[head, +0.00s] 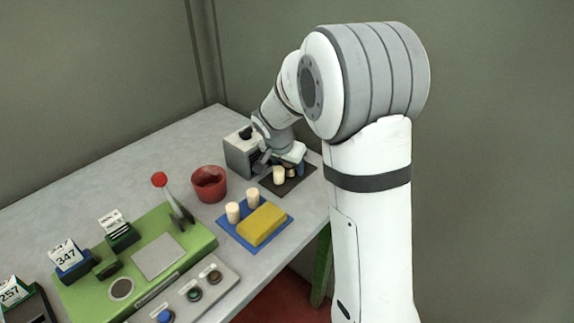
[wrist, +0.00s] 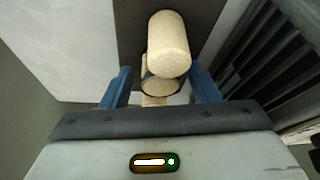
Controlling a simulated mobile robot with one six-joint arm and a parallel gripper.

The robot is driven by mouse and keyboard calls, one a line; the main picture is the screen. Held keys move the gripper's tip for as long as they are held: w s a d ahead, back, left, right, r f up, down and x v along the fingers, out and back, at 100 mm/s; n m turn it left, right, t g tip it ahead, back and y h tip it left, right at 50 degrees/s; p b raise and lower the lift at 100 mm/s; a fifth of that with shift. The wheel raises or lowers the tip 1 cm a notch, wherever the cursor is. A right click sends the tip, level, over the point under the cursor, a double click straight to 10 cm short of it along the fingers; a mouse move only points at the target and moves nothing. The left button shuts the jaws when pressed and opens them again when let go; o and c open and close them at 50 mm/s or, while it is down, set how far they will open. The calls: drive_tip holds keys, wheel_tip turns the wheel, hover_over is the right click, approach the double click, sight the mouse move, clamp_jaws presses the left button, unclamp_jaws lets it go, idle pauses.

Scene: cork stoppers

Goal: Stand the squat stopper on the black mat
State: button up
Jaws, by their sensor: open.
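The black mat (head: 271,184) lies at the table's right end; part of it shows in the wrist view (wrist: 131,32). A pale cork stopper (head: 279,175) stands on it, in front of my gripper (head: 288,163). A shorter-looking tan piece (head: 292,174), likely the squat stopper, is beside it, partly hidden under my gripper. In the wrist view, my gripper (wrist: 160,82) is open, with blue fingers apart on either side of a short cork piece (wrist: 160,86) with a dark face. A longer cork (wrist: 170,45) overlaps it just beyond the fingers. I cannot tell whether the fingers touch the short piece.
A grey box machine (head: 240,153) stands left of the mat. A red bowl (head: 209,184) is further left. A blue mat (head: 234,230) holds two corks (head: 233,212) and a yellow block (head: 262,224). A green panel (head: 130,262) fills the front left.

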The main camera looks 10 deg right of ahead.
drive_tip(key=shift+r, duration=0.1)
drive_tip(key=shift+a+r, duration=0.1)
drive_tip(key=shift+r, duration=0.2)
drive_tip(key=v, duration=1.1)
drive_tip(key=s+d+f+n+y, duration=0.1)
drive_tip(key=s+n, duration=0.1)
drive_tip(key=s, duration=0.6)
drive_tip(key=s+n+y, duration=0.1)
drive_tip(key=s+n, duration=0.2)
drive_tip(key=s, duration=0.5)
drive_tip(key=s+d+f+n+g+y, duration=0.1)
drive_tip(key=s+n, duration=0.2)
drive_tip(key=s, duration=0.6)
drive_tip(key=shift+d+f, duration=0.3)
drive_tip(key=shift+d, duration=0.05)
drive_tip(key=shift+p, duration=0.35)
drive_tip(key=p+v, duration=0.3)
drive_tip(key=v, duration=0.1)
drive_tip(key=shift+w+r+p, duration=0.15)
drive_tip(key=shift+w+p, duration=0.15)
drive_tip(key=shift+p, duration=0.05)
